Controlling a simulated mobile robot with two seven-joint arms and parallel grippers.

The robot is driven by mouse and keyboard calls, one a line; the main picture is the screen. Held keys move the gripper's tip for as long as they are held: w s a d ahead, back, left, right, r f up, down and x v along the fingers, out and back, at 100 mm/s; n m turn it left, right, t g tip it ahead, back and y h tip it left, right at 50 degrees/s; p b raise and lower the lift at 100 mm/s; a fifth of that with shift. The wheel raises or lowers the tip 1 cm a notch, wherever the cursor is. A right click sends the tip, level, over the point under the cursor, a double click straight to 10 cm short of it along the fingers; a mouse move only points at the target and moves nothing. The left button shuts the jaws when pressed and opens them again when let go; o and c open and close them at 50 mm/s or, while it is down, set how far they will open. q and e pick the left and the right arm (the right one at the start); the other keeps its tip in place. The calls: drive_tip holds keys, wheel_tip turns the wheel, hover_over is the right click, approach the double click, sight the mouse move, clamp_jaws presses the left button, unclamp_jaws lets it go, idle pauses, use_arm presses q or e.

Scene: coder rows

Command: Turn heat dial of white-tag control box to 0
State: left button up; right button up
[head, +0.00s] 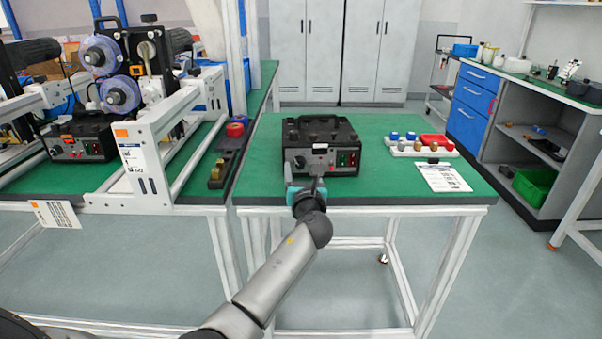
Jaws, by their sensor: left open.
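The white-tag control box (345,133) is a black case with a top handle on the green table in the middle. Its small white tag (320,146) is on the front face, with red and green switches to the right of it. A dark round dial (299,162) shows at the left of the front face; its setting is too small to read. My left gripper (314,181) is open just in front of the box's lower front, below and right of the dial. I cannot tell whether it touches the box. My right gripper is not in view.
Right of the middle box are a white tray of coloured caps (408,151), a red tray (437,142) and a paper sheet (442,177). The front table strip is mostly clear.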

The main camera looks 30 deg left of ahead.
use_arm(q)
drive_tip(key=shift+w+a, duration=0.1)
drive_tip(key=shift+w, duration=0.05)
clamp_jaws()
idle(0.6)
